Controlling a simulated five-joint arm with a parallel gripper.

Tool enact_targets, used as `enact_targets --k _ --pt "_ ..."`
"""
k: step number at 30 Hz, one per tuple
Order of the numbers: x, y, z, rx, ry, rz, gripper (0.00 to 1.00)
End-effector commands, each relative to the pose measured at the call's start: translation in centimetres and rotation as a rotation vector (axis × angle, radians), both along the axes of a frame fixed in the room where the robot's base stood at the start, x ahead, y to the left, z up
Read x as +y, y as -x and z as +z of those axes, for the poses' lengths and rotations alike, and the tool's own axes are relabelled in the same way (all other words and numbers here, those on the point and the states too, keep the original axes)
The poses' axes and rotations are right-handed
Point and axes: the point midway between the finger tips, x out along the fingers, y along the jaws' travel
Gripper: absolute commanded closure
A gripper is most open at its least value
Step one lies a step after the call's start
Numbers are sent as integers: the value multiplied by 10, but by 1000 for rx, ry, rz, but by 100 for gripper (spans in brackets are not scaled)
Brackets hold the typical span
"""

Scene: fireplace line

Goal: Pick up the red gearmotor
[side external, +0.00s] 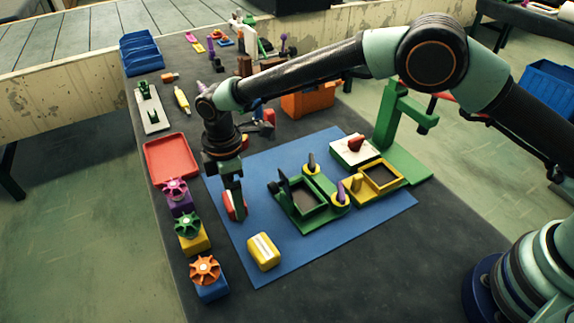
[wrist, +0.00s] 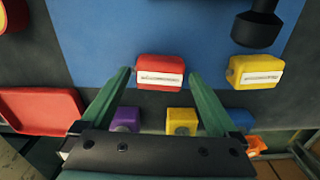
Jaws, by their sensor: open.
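The red gearmotor (wrist: 159,64), a small red block with a white label strip, lies at the edge of the blue mat. In the side external view the red gearmotor (side external: 228,207) is partly hidden behind my fingers. My gripper (side external: 238,214) points down at it. In the wrist view my gripper (wrist: 159,74) is open, with one green finger on each side of the red gearmotor. I see gaps on both sides, and I cannot tell how far down the fingertips reach.
A yellow gearmotor (side external: 264,251) lies on the blue mat (side external: 300,255). Purple, yellow and blue blocks with knobs (side external: 191,232) line the table edge beside a red tray (side external: 171,158). Green and yellow fixtures (side external: 310,203) stand on the mat.

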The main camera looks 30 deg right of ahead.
Motion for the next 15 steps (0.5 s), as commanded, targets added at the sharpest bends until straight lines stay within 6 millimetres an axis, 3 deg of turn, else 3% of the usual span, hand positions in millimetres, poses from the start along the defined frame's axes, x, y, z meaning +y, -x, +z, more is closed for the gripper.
enact_targets --k 1,7,15 --pt "0 0 0 0 0 0 16" --pt "0 0 0 0 0 0 92" --pt "1 -1 5 -2 -2 0 92"
